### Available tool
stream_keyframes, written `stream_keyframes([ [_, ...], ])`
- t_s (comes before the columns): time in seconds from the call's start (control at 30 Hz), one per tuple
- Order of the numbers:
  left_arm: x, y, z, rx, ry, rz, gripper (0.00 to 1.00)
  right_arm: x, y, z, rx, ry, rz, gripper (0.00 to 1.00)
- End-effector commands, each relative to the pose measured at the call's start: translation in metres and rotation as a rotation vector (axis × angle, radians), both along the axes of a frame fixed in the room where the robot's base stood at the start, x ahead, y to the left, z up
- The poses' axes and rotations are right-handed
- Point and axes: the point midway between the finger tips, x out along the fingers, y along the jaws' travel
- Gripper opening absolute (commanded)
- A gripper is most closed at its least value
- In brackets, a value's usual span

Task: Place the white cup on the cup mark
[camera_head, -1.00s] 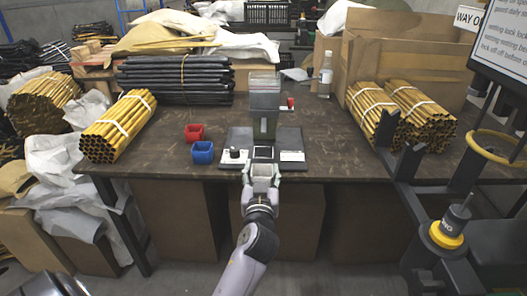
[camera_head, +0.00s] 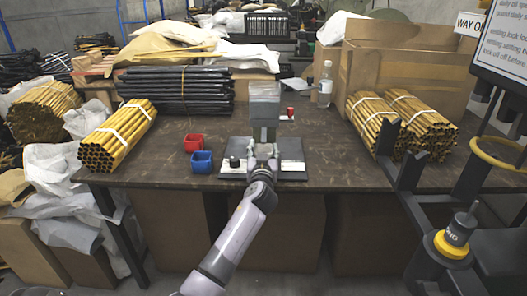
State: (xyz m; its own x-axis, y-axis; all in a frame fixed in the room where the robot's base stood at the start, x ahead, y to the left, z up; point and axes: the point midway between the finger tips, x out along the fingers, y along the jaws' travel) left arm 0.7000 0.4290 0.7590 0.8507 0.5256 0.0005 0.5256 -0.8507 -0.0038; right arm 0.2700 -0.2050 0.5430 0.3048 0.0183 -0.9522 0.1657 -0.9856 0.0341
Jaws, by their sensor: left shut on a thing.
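My left gripper (camera_head: 263,159) is shut on the white cup (camera_head: 262,152), at the front of the grey press (camera_head: 264,104) on the dark table. The cup is mostly hidden by the fingers and wrist. The press base plate (camera_head: 233,172) lies under and around the gripper. The cup mark is hidden behind the gripper and cup. I cannot tell whether the cup touches the plate. My right gripper is not in view.
A red bin (camera_head: 193,143) and a blue bin (camera_head: 202,162) stand left of the plate. Bundles of yellow tubes lie at left (camera_head: 118,135) and right (camera_head: 421,127). A clear bottle (camera_head: 325,84) stands behind at right. The table between plate and right bundles is clear.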

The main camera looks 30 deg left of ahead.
Motion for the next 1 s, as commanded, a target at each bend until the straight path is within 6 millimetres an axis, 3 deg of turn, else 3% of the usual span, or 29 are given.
stream_keyframes([
  [0.3, -0.0005, -0.0004, -0.0038, -0.002, -0.001, 0.0, 0.26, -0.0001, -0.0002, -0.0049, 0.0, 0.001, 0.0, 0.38],
  [0.33, -0.0004, -0.0003, -0.0026, -0.001, -0.002, 0.001, 0.5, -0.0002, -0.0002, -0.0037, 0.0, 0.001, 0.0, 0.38],
  [0.6, -0.0005, -0.0004, -0.0022, -0.001, -0.001, 0.0, 0.68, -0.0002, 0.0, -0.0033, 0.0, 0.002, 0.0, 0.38],
  [1.0, -0.0005, -0.0005, 0.0029, 0.001, -0.001, 0.0, 0.69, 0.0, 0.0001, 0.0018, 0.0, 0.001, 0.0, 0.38],
])
